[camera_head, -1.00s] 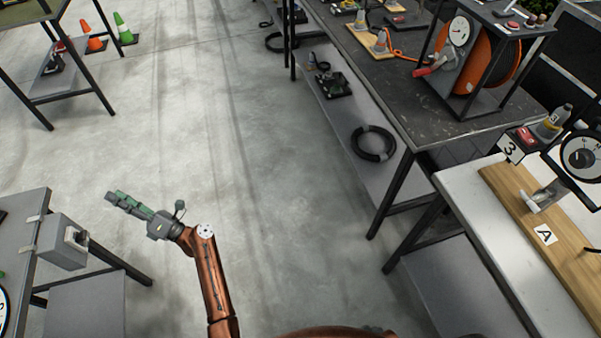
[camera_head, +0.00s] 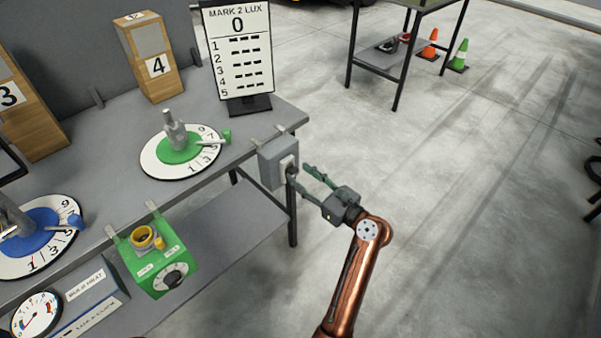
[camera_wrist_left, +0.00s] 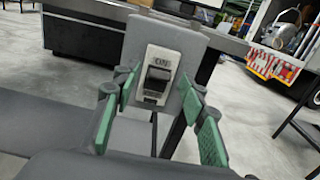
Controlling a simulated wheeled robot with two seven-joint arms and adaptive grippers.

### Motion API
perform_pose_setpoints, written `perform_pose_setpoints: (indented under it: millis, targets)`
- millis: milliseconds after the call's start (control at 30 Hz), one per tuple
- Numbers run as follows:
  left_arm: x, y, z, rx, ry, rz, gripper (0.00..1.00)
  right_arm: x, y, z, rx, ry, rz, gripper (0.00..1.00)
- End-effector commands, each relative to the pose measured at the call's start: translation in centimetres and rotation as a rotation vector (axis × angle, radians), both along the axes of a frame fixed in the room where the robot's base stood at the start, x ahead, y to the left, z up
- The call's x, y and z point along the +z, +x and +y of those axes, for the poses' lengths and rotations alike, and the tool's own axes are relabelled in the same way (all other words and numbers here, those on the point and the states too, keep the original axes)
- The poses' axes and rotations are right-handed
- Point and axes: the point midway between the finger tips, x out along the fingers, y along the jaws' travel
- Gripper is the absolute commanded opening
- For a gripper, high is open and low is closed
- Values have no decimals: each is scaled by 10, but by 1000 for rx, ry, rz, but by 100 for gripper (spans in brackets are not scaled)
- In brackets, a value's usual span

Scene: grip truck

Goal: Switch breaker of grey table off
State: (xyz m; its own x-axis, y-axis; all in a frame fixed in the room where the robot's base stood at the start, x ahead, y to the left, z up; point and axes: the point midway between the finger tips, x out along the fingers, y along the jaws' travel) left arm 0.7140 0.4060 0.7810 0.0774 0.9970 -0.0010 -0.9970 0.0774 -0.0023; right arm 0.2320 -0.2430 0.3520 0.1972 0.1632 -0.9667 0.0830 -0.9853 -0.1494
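The breaker is a grey box (camera_head: 272,165) clamped to the right edge of the grey table (camera_head: 225,112) in the head view. In the left wrist view the breaker (camera_wrist_left: 191,50) faces me, with a black rocker switch (camera_wrist_left: 156,82) in a light plate under an "ON" label. My left gripper (camera_head: 299,175) is just in front of the switch side, at the right of the box. In the left wrist view its green-padded fingers (camera_wrist_left: 160,98) are apart, one on each side of the switch, with nothing between them. Contact cannot be told. My right gripper is not in view.
On the table are a green dial (camera_head: 178,152), a blue dial (camera_head: 38,240), a sign (camera_head: 238,50) and numbered wooden blocks (camera_head: 152,68). A green box (camera_head: 160,262) hangs on the front edge. Open floor (camera_head: 480,200) lies to the right.

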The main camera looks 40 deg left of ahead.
Motion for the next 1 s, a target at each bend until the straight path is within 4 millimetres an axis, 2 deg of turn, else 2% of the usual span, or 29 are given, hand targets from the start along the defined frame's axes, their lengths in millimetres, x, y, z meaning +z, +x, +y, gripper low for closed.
perform_pose_setpoints:
  millis: [200, 500, 1000]
  targets:
    - [0, 1, 19, 0, 1, 2, 39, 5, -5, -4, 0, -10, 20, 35]
    - [-1, 2, 21, -1, 1, 3, 38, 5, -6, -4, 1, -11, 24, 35]
    - [-1, 2, 20, -1, 1, 3, 4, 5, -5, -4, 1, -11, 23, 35]
